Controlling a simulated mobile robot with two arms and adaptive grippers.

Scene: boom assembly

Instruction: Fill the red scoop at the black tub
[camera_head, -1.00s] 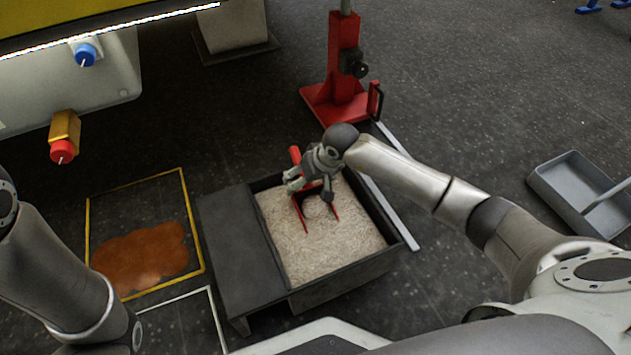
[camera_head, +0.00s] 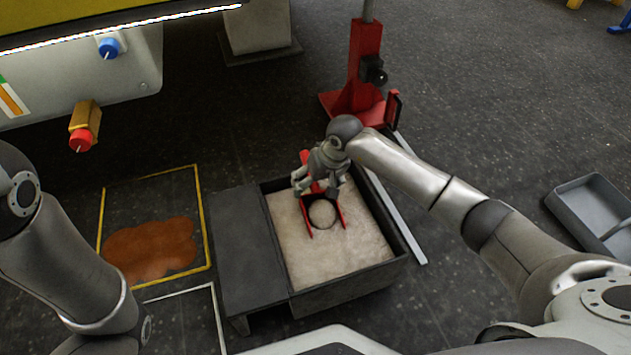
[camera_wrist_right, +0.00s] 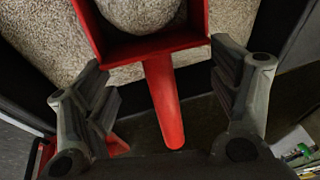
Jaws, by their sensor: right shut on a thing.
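The black tub (camera_head: 352,290) stands on the floor in the middle of the head view, filled with pale grainy material (camera_head: 360,245). The red scoop (camera_head: 307,216) is over the right part of the tub, at the grain, with a rounded pale heap in its pan. In the right wrist view the scoop's pan (camera_wrist_right: 95,25) and handle (camera_wrist_right: 165,105) show, with the heap at the top. My right gripper (camera_head: 316,184) is shut on the scoop's handle, which runs between its fingers (camera_wrist_right: 164,85). Whether the pan touches the grain is unclear. My left gripper is out of view.
A flat dark shelf (camera_head: 245,250) adjoins the tub's left side. A brown patch (camera_head: 150,250) lies in a yellow floor outline (camera_head: 205,230). A red stand (camera_head: 362,70) is behind the tub, a grey tray (camera_head: 590,205) at right. A machine with blue and red knobs is upper left.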

